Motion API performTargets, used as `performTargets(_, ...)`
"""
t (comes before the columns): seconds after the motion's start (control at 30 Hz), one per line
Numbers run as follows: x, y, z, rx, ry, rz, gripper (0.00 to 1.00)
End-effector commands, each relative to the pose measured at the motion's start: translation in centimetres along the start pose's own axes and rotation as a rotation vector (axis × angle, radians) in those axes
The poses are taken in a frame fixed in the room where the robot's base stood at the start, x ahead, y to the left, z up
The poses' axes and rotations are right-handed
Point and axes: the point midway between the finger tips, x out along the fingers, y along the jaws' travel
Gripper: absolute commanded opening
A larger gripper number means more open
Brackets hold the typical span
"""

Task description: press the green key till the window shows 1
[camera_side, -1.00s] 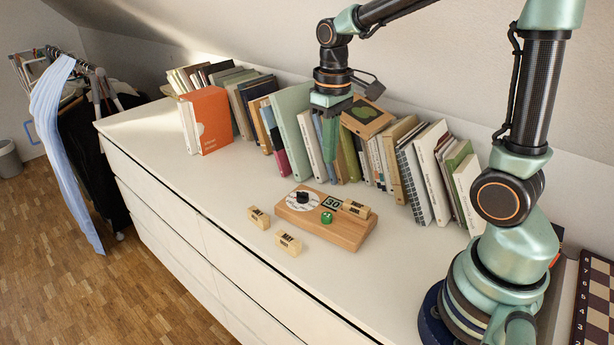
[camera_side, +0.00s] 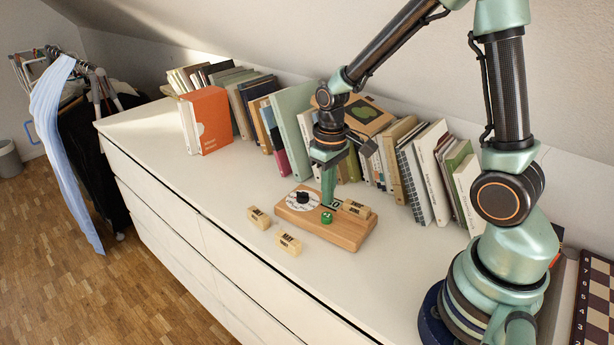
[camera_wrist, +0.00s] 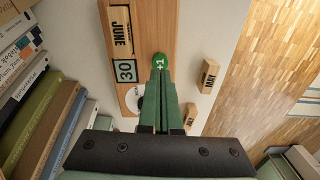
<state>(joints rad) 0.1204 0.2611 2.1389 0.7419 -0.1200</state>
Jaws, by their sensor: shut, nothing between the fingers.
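A wooden board (camera_side: 345,233) lies on the white dresser top. The round green key (camera_wrist: 160,59), marked +1, sits on it and also shows in the side view (camera_side: 326,218). The window (camera_wrist: 125,70) beside the key reads 30 in the wrist view; in the side view my fingers partly cover it. My gripper (camera_side: 328,203) is shut and empty, pointing down close above the key. In the wrist view its fingertips (camera_wrist: 160,71) reach the key's lower edge; I cannot tell whether they touch it.
A JUNE block (camera_wrist: 121,30) sits on the board. A dial with a black knob (camera_side: 302,197) is at the board's left. Two loose blocks (camera_side: 258,217) (camera_side: 288,243) lie in front. A row of books (camera_side: 290,115) stands behind.

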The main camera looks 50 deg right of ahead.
Motion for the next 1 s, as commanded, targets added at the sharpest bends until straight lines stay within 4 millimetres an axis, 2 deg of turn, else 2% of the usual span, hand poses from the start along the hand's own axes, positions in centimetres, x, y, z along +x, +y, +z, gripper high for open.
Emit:
performTargets(0.1, 1.8, 0.0, 0.1, 0.0, -0.004, 0.0, 0.0)
performTargets(0.23, 2.9, 0.0, 0.0, 0.0, -0.002, 0.0, 0.0)
performTargets(0.73, 3.5, 0.0, 0.0, 0.0, 0.0, 0.0, 0.0)
performTargets(1.0, 5.2, 0.0, 0.0, -0.001, -0.001, 0.0, 0.0)
